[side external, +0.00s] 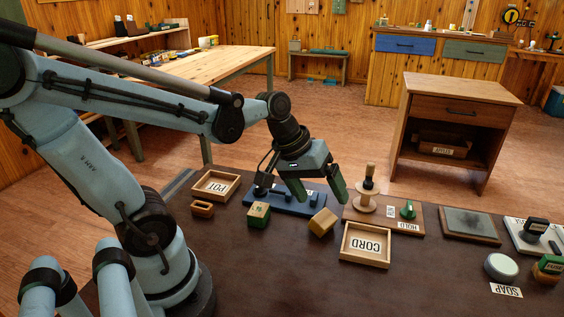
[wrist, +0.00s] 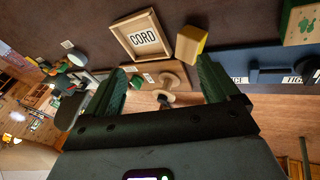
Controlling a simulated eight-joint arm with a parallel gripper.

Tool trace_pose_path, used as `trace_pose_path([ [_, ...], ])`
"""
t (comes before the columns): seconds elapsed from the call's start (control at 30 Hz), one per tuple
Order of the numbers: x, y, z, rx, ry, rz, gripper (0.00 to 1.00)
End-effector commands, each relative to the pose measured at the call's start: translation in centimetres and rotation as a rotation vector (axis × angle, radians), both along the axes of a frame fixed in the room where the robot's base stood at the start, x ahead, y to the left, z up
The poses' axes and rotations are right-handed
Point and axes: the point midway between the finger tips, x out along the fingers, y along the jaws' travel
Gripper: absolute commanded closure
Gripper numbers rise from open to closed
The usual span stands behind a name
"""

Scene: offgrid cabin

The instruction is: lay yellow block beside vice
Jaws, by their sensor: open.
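The yellow block (side external: 322,222) lies on the dark bench, just in front of the blue vice (side external: 287,200) and left of the CORD tray. In the wrist view the yellow block (wrist: 190,44) shows beyond the finger on the right, with the blue vice (wrist: 262,62) further right. My gripper (side external: 318,190) is open and empty, pointing down above the bench near the right end of the vice. The wrist view shows its two green fingers (wrist: 163,78) apart with nothing held between them. The gripper hides part of the vice in the side view.
The CORD tray (side external: 366,245) sits right of the block; the POT tray (side external: 215,186) is at the left. A green-and-wood block (side external: 258,215) stands before the vice. A board with a spool post (side external: 367,196) and green knob (side external: 408,210) stands right of my gripper. Front bench is mostly clear.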

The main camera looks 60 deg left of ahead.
Motion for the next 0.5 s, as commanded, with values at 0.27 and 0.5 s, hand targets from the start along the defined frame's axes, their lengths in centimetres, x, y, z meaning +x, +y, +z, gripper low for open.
trace_pose_path([
  [0.27,-1.9,-0.9,1.4,0.361,-0.193,-0.357,0.11],
  [0.5,-2.2,-1.1,1.8,0.455,-0.242,-0.447,0.11],
])
